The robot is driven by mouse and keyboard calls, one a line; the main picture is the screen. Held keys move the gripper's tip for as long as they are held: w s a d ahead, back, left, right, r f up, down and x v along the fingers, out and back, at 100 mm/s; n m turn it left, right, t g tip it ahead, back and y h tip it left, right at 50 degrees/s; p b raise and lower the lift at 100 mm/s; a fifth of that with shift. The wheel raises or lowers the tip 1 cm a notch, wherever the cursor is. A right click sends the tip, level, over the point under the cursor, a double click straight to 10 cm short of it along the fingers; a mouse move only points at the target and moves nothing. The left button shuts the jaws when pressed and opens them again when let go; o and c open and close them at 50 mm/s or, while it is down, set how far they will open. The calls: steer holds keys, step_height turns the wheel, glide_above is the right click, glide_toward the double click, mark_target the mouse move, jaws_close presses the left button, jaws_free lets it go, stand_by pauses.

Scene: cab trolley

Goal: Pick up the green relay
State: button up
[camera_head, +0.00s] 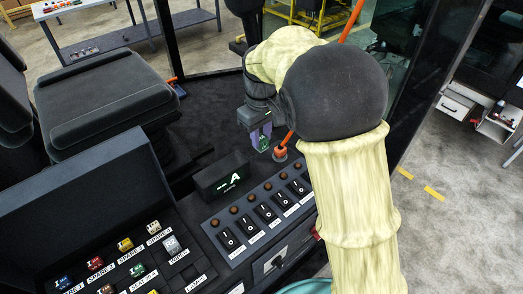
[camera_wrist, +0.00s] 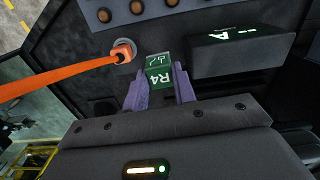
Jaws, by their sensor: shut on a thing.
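My gripper (camera_head: 261,136) is shut on a green relay (camera_wrist: 158,76), with one purple finger on each side of it. The relay is marked R4 and has a pale symbol on its top face. In the wrist view my gripper (camera_wrist: 160,84) fills the lower middle. In the head view the held relay (camera_head: 263,145) shows small between the fingers, above the dark console and apart from the relay panel. Another green relay (camera_head: 136,269) sits in the panel at the lower left.
The relay panel (camera_head: 190,275) holds several coloured relays. A row of black switches (camera_head: 265,212) and a small display box (camera_head: 221,177) stand close by. An orange rod (camera_wrist: 60,75) rises beside my gripper. A dark seat (camera_head: 105,100) is at the left.

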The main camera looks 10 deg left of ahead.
steer(key=shift+r, duration=0.85)
